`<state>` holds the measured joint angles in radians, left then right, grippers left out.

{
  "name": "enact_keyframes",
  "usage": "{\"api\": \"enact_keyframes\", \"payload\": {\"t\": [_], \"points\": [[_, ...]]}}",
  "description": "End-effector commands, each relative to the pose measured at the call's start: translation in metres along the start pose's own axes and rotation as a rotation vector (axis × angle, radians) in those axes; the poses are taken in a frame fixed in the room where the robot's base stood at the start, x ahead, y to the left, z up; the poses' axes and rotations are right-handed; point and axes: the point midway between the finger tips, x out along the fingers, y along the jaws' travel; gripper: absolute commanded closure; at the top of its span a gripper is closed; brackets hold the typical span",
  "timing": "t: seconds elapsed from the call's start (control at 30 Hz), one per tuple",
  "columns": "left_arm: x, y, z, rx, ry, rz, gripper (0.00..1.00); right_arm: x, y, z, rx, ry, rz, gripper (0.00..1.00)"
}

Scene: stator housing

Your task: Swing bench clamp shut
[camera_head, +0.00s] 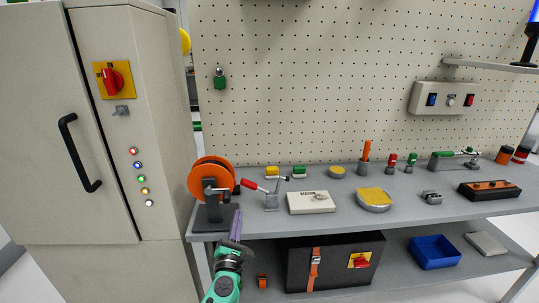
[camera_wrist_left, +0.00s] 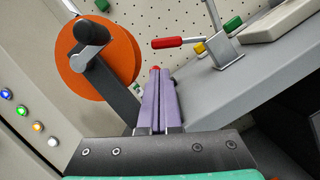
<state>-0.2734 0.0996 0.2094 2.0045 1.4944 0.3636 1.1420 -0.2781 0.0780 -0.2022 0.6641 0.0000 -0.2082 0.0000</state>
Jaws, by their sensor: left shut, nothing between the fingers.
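A bench clamp with a red-handled lever (camera_head: 248,184) stands near the left end of the grey bench. Its lever sticks out to the left from a grey upright (camera_head: 271,201). In the left wrist view the red handle (camera_wrist_left: 167,43) lies near level, with the grey upright (camera_wrist_left: 220,48) to its right. My left gripper (camera_head: 238,213) is below and left of the clamp at the bench's front edge. Its purple fingers (camera_wrist_left: 157,75) are shut together and look apart from the handle. A small red spot shows at the fingertips; I cannot tell what it is. My right gripper is not in view.
An orange reel (camera_head: 211,178) with a crank stands at the bench's left end, close to my left gripper. A pale plate (camera_head: 311,203) lies right of the clamp. A black box (camera_head: 333,270) sits on the lower shelf. A cabinet (camera_head: 100,200) stands at left.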

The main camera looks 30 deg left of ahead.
Motion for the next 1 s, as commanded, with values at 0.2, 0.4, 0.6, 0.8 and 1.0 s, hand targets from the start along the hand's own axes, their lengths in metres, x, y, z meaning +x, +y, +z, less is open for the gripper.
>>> {"api": "enact_keyframes", "payload": {"t": [0.2, 0.4, 0.6, 0.8, 1.0], "points": [[0.003, 0.006, -0.008, -0.044, 0.042, -0.012, 1.00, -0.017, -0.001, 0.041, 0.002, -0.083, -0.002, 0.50], [0.041, 0.006, -0.007, -0.040, 0.038, -0.011, 1.00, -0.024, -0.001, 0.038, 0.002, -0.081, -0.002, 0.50], [0.080, 0.004, -0.010, -0.040, 0.038, -0.011, 1.00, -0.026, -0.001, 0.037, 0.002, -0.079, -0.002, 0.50], [0.096, 0.003, -0.011, -0.040, 0.040, -0.012, 1.00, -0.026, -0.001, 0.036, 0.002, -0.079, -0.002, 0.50], [0.096, 0.003, -0.011, -0.040, 0.040, -0.012, 1.00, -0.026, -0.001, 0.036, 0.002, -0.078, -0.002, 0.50]]}}
